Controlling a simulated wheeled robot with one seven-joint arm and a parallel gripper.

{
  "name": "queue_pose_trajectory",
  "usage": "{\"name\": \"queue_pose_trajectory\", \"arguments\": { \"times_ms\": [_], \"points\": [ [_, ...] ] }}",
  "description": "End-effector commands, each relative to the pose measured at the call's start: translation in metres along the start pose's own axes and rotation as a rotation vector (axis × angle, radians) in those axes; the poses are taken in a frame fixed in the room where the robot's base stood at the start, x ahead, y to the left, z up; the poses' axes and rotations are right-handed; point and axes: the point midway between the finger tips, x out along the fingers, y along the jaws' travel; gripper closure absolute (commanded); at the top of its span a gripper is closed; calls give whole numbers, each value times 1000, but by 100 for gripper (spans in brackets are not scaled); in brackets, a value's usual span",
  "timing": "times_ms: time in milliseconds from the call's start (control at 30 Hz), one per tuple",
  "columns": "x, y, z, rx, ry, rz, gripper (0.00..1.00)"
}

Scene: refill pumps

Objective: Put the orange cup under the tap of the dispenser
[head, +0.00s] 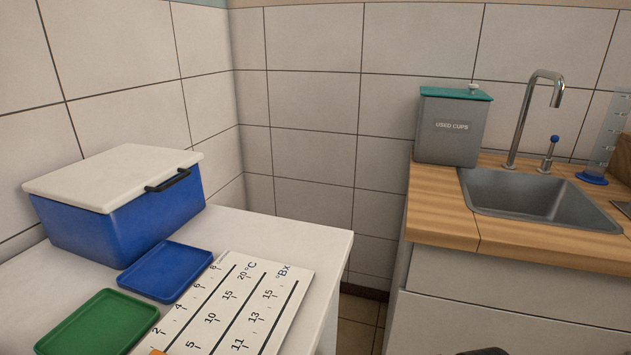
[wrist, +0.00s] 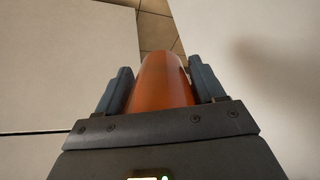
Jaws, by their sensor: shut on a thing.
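The orange cup (wrist: 160,82) is between the two fingers of my gripper (wrist: 162,85) in the wrist view, and the fingers are shut on its sides. Pale surfaces and a strip of tiled floor show beyond it. The cup's far end and contents cannot be made out.
A wooden counter (head: 440,215) holds a steel sink (head: 540,200) with a tall faucet (head: 525,115) and a grey used-cups bin (head: 450,128). A white table (head: 300,235) at left bears a blue box (head: 120,215), blue tray (head: 166,271), green tray (head: 98,325) and scale card (head: 235,310). A floor gap separates them.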

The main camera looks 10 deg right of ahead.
Motion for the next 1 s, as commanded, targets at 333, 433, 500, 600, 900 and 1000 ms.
{"name": "queue_pose_trajectory", "arguments": {
  "times_ms": [333, 433, 500, 600, 900, 1000],
  "points": [
    [34, -48, 3, -74, -6, -34, 93],
    [34, -48, 3, -74, -7, -34, 93],
    [34, -48, 3, -73, -7, -34, 93],
    [34, -47, 4, -73, -7, -33, 93],
    [33, -47, 2, -72, -6, -34, 93],
    [31, -48, 1, -75, -5, -34, 93]
  ]
}}
